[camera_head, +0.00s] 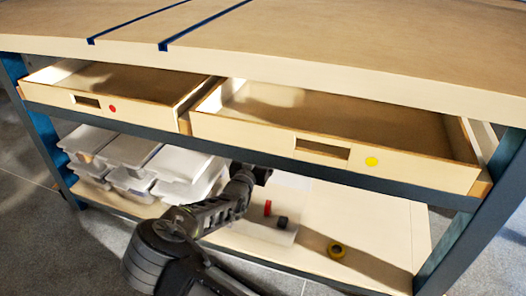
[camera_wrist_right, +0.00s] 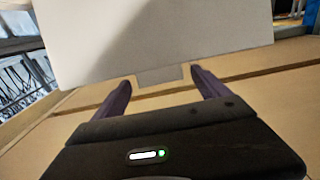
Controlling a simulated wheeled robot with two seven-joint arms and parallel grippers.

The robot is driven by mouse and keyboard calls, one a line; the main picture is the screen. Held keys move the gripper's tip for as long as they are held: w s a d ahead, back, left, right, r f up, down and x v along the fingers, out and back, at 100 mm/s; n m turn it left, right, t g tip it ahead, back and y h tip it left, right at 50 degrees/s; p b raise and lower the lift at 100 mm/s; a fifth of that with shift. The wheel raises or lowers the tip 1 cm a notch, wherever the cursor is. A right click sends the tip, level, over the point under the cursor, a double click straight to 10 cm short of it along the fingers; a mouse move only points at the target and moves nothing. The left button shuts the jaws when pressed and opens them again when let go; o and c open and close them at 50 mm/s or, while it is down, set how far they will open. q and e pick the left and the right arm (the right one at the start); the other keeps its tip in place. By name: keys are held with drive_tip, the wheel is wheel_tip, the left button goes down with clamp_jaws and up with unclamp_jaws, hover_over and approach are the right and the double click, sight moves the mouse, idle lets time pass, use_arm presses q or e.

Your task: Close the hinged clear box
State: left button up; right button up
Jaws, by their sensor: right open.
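In the right wrist view a large pale flat panel (camera_wrist_right: 150,40), which looks like the lid of the hinged clear box, fills the upper middle. A small grey tab (camera_wrist_right: 160,76) on its lower edge lies between my right gripper's fingertips (camera_wrist_right: 163,80). The fingers are spread, and I cannot tell whether they touch the panel. In the head view my right gripper (camera_head: 257,173) is just below the right drawer's front, over the lower shelf. A pale see-through box shape (camera_head: 252,230) lies beside it, partly hidden by my arm. My left gripper is not in view.
Two drawers, left (camera_head: 60,97) and right (camera_head: 260,128), stand open above the shelf (camera_head: 375,225). Several clear bins (camera_head: 125,150) are stacked at the left.

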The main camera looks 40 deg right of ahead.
drive_tip(key=shift+x, duration=1.2)
drive_tip(key=shift+c, duration=0.2)
drive_tip(key=shift+a, duration=0.1)
clamp_jaws()
